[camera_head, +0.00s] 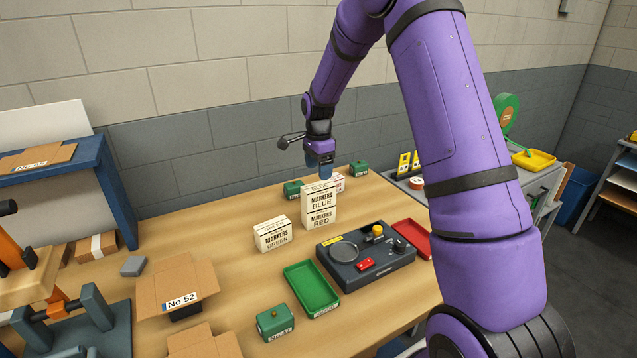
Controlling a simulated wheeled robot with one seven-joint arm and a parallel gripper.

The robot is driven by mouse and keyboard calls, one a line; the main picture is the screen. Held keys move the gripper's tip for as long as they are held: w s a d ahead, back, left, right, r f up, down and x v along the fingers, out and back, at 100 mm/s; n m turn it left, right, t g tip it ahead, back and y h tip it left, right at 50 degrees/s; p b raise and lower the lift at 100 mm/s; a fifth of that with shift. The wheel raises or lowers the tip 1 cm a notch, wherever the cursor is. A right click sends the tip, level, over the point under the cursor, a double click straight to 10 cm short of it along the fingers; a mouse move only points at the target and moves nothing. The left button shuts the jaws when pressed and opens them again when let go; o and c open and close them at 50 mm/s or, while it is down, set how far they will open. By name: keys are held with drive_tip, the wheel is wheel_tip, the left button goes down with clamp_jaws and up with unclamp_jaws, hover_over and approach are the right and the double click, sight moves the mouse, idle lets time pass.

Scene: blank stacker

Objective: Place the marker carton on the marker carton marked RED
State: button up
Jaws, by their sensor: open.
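A white marker carton labelled BLUE (322,202) sits upright on the marker carton labelled RED (321,220), and the two look closely aligned. The RED carton stands on the wooden table (230,215). My gripper (320,175) is open just above the top of the BLUE carton. The fingertips are small here, and I cannot tell whether they touch it. A marker carton labelled GREEN (273,235) stands apart to the left. Another white carton (340,183) is partly hidden behind the stack.
A dark device (365,256) with a round plate stands right of the stack. A green tray (311,289), a red tray (413,237) and small green boxes (275,322) lie around. An open cardboard box (177,287) is at the left.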

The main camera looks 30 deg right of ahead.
sight(318, 186)
drive_tip(key=s+a+r+n+t, duration=0.1)
drive_tip(key=s+a+r+n, duration=0.25)
drive_tip(key=s+r, duration=0.55)
drive_tip(key=s+a+r+n+t, duration=0.1)
drive_tip(key=s+a+r+n, duration=0.3)
drive_tip(key=s+r, duration=0.6)
drive_tip(key=s+a+r+n+t, duration=0.1)
drive_tip(key=s+n, duration=0.4)
drive_tip(key=s, duration=0.5)
drive_tip(key=s+a+r+n+t, duration=0.1)
drive_tip(key=s+n, duration=0.4)
drive_tip(key=s, duration=0.5)
wheel_tip(318, 186, up, 2)
drive_tip(key=shift+s+a+r+t, duration=0.1)
drive_tip(key=shift+s+a+t, duration=0.15)
drive_tip(key=shift+t, duration=0.35)
drive_tip(key=shift+w+n, duration=0.1)
drive_tip(key=shift+n, duration=0.15)
